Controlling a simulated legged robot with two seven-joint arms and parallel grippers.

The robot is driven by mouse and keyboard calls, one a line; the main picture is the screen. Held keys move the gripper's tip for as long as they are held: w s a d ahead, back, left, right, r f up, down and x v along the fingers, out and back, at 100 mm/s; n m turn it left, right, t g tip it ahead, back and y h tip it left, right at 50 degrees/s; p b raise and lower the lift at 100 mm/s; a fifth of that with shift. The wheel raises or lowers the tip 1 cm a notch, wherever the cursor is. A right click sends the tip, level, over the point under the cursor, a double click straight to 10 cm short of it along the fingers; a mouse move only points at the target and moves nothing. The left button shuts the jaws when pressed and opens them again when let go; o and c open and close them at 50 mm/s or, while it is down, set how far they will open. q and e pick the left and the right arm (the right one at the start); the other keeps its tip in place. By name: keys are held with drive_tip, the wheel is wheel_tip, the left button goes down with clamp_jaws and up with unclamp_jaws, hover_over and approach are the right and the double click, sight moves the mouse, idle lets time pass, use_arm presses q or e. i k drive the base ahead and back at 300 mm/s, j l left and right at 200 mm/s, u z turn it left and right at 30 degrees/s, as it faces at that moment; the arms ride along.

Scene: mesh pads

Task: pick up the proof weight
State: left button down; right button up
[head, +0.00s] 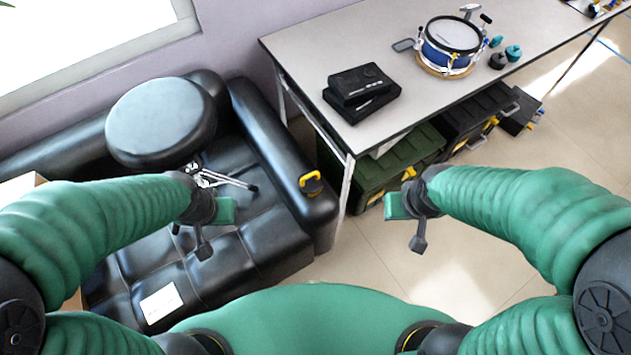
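A small black block with a yellow handle (311,182) sits on the near end of the black sofa's right armrest; it may be the proof weight, but I cannot tell for sure. My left gripper (204,240) hangs over the sofa seat, to the left of and below this block in the head view. My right gripper (418,235) hangs over the floor to its right. Both grippers are apart from the block. Their fingers are small and seen from above, so I cannot tell whether they are open.
The black sofa (255,245) carries a round stool (160,120) and white paper (161,302). A grey table (440,110) holds black cases (362,92), a drum (450,50) and small black and teal pieces (513,53). Green cases (385,165) stand underneath. The front floor is clear.

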sight(310, 184)
drive_tip(key=i+l+u, duration=0.2)
drive_tip(key=l+u, duration=0.25)
drive_tip(key=i+l+u, duration=0.1)
drive_tip(key=l+u, duration=0.3)
drive_tip(key=i+l+u, duration=0.1)
drive_tip(key=l+u, duration=0.75)
drive_tip(key=k+l+u, duration=0.1)
drive_tip(key=l+u, duration=0.35)
